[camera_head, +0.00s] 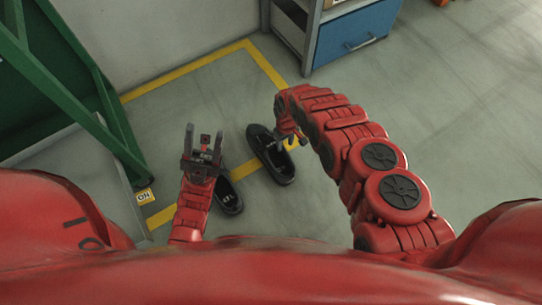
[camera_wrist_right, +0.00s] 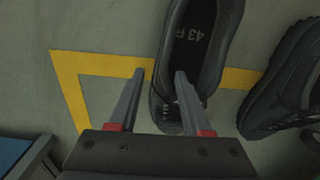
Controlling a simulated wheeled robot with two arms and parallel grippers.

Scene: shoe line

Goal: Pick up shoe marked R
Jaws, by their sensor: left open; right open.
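The shoe marked R (camera_head: 270,153) is black and lies on the floor near the middle of the head view. In the right wrist view, its insole (camera_wrist_right: 195,45) reads "43 R". A second black shoe (camera_head: 229,198) is partly hidden by my left arm and shows at the right of the wrist view (camera_wrist_right: 290,85). My left gripper (camera_head: 204,132) is open and empty, pointing up the picture.
A green frame (camera_head: 75,85) stands at the left. A grey cabinet with a blue drawer (camera_head: 355,35) stands at the top. The floor at the right (camera_head: 470,110) is clear.

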